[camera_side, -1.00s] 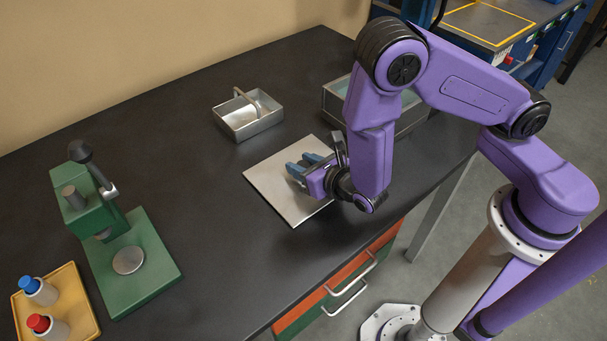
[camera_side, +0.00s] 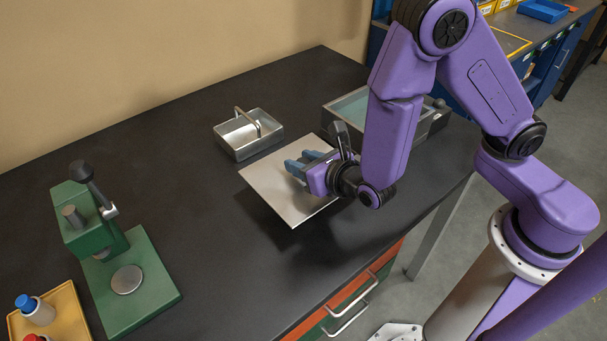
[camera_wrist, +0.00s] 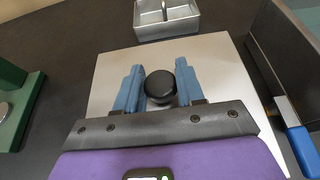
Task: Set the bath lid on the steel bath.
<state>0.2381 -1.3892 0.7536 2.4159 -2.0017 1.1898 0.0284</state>
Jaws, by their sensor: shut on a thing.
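The bath lid (camera_side: 280,190) is a flat square steel plate. In the wrist view, the lid (camera_wrist: 215,65) shows a round black knob (camera_wrist: 160,87) in its middle. My gripper (camera_side: 304,166) is shut on that knob, with a blue finger on each side of it in the wrist view (camera_wrist: 158,82). The lid hangs level or nearly so above the dark bench, with a shadow under it. The steel bath (camera_side: 333,117) stands behind and to the right, open, with pale blue-green liquid inside. My arm hides part of it. Its wall (camera_wrist: 283,55) shows at the right of the wrist view.
A small steel tray with a hoop handle (camera_side: 233,148) stands behind the lid, close to the bath. A green press (camera_side: 140,260) and a yellow tray (camera_side: 62,322) with capped bottles are at the left. A blue-handled part (camera_wrist: 303,150) lies beside the bath wall. The bench's left middle is clear.

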